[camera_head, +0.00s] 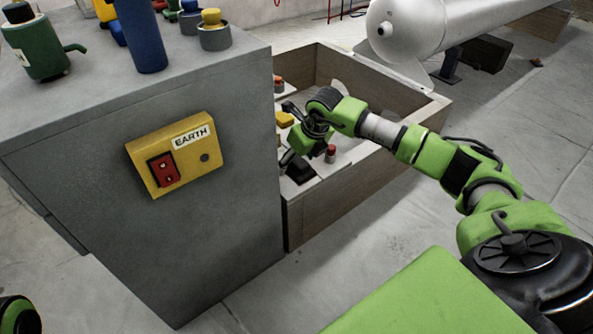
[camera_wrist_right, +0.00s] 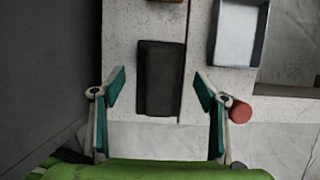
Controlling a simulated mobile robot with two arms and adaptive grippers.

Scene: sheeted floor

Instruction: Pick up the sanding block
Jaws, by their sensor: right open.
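A dark, flat rectangular block (camera_wrist_right: 158,78), which looks like the sanding block, lies on a pale speckled surface in the right wrist view. In the head view a black block (camera_head: 299,173) shows inside the wooden box, partly hidden by my arm. My right gripper (camera_wrist_right: 160,92) is open and empty, its two fingers apart to the left and right of the dark block's near part in the picture. In the head view the right gripper (camera_head: 289,158) hangs tilted over the box, close to the block. My left gripper is not in view.
A tall grey cabinet (camera_head: 225,235) stands left of the wooden box (camera_head: 340,200), very near my right gripper. A red-capped item (camera_head: 331,153) stands in the box; a red round top (camera_wrist_right: 240,111) is beside the right finger. A grey tray (camera_wrist_right: 238,35) lies farther off.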

